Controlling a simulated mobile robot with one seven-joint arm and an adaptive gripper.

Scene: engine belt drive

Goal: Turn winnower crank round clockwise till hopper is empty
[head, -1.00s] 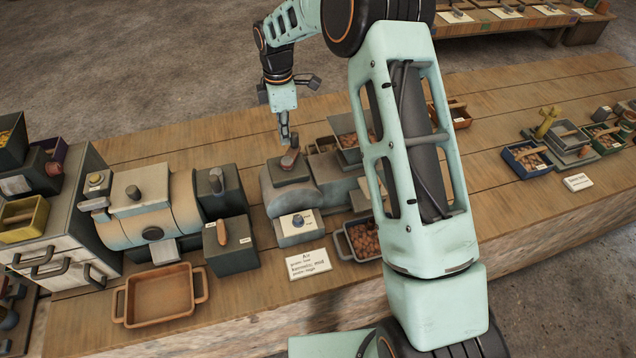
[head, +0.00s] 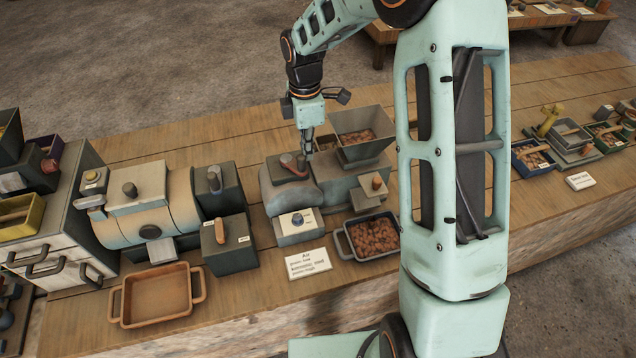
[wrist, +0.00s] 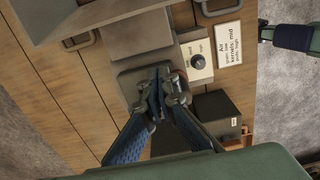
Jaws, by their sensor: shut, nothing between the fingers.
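The winnower (head: 335,187) is a grey machine on the wooden bench. Its hopper (head: 378,149) at the back right holds a layer of brown kernels. The reddish-brown crank (head: 289,163) sits on the grey housing at the winnower's left end. My gripper (head: 307,148) points down at the crank's right side, its fingertips close to the handle; I cannot tell whether they touch. In the wrist view my gripper (wrist: 160,92) has its fingers together with nothing between them, over the grey housing.
A grey tray (head: 343,247) with brown kernels stands in front of the winnower. A dial box (head: 297,232) and a label card (head: 308,263) are at its front. A teal-and-cream machine (head: 140,212) and an empty orange tray (head: 115,305) stand left.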

